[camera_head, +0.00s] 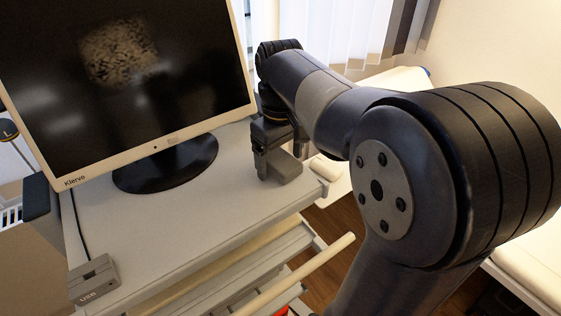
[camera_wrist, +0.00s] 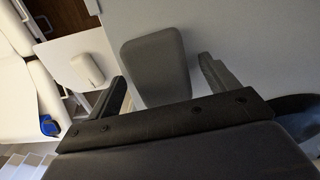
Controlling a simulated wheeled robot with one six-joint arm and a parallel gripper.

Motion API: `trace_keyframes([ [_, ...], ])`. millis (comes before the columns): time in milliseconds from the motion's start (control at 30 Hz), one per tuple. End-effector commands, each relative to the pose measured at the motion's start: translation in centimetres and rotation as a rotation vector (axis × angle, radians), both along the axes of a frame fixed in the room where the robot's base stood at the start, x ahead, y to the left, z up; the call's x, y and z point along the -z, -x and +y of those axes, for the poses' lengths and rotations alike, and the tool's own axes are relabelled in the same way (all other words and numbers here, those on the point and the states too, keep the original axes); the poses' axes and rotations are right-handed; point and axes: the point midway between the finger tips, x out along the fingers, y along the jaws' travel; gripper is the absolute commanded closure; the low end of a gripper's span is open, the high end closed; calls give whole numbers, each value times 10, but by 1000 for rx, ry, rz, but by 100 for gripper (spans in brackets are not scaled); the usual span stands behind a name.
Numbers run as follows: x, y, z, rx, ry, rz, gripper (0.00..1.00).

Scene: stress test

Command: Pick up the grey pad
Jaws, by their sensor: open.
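The grey pad (camera_wrist: 156,62) is a rounded, dark grey block on the light top of the cart. In the wrist view it lies between the two fingers of my gripper (camera_wrist: 163,80), with clear gaps at both sides. Its near end is partly hidden by the gripper's body. In the head view my gripper (camera_head: 266,152) points down at the right part of the cart top, and the grey pad (camera_head: 286,169) shows beside and below it. The fingers are open and hold nothing. I cannot tell the exact height of the fingertips above the top.
A monitor (camera_head: 120,70) on a round black base (camera_head: 165,166) stands left of my gripper. A small grey USB box (camera_head: 94,281) sits at the cart top's front left. An open drawer (camera_head: 250,268) juts out below. A white couch (camera_wrist: 28,75) shows beyond the cart.

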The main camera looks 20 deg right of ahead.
Motion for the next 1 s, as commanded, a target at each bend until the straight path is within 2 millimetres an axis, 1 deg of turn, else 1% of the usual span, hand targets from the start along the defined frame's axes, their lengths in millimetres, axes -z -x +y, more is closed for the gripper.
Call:
trace_keyframes([
  [267,3,0,0,0,0,0,19],
  [833,2,0,0,0,0,0,66],
  [1000,2,0,0,0,0,0,66],
])
